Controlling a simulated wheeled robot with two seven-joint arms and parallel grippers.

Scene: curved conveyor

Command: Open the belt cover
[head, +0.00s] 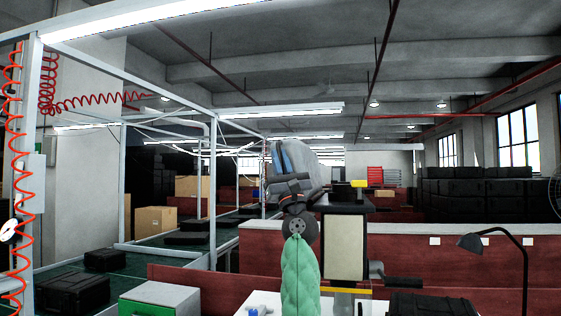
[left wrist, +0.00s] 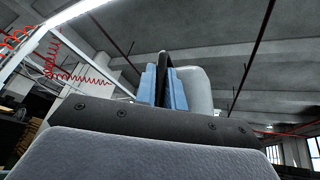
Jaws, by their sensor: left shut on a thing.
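The belt cover (head: 311,171) is a grey rounded shell at the top of a machine with a black body and a beige front panel (head: 343,247). It looks raised and tilted up, with its lower part partly hidden by my gripper. My left gripper (head: 284,156) has blue finger pads and points upward at the cover's left side, shut on it. In the left wrist view the blue pads (left wrist: 163,86) close around a thin dark edge, with the pale cover (left wrist: 197,92) just right of them. The cover's hinge is not clear. My right gripper is not in view.
A desk lamp (head: 472,243) stands at the right. A red partition (head: 430,259) runs behind.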

